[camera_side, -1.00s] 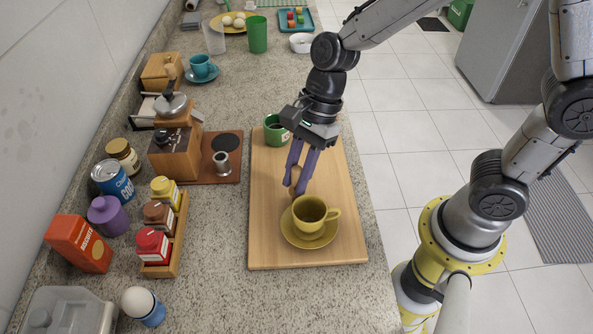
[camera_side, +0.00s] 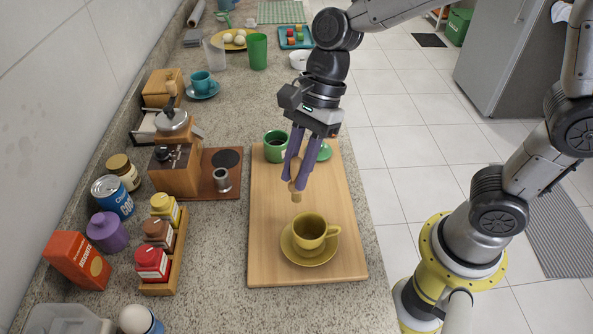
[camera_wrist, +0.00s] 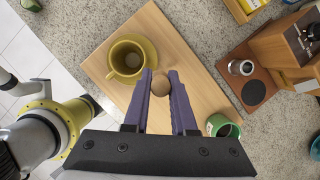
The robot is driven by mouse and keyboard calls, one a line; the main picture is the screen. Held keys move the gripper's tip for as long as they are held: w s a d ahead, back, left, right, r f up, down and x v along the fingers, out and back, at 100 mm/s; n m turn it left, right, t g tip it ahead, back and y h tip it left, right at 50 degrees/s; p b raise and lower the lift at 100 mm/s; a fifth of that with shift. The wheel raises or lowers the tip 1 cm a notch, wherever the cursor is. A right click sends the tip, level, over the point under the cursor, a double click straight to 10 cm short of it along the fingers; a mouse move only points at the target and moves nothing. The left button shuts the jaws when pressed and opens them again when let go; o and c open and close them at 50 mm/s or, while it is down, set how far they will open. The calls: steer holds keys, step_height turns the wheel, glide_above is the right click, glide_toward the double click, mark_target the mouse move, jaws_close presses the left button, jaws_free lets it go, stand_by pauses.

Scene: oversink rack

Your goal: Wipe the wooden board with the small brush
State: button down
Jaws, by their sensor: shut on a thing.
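My gripper (camera_side: 297,178) has long purple fingers and is shut on the small brush (camera_side: 296,192). The brush is short and wooden, pointing down from the fingertips. In the wrist view its round top (camera_wrist: 160,84) shows between the fingers (camera_wrist: 160,76). The brush is over the middle of the wooden board (camera_side: 268,225); I cannot tell whether its tip touches. A mustard-yellow cup (camera_side: 310,227) on a saucer (camera_side: 300,258) stands on the near part of the board. A green mug (camera_side: 276,150) stands on its far part, left of my gripper.
A green lid-like disc (camera_side: 325,153) lies behind the fingers. Left of the board are a coffee grinder (camera_side: 176,168) on a brown base and a wooden rack (camera_side: 166,288) of jars. The board's near left part is clear.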

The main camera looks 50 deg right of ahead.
steer(key=shift+r, duration=1.5)
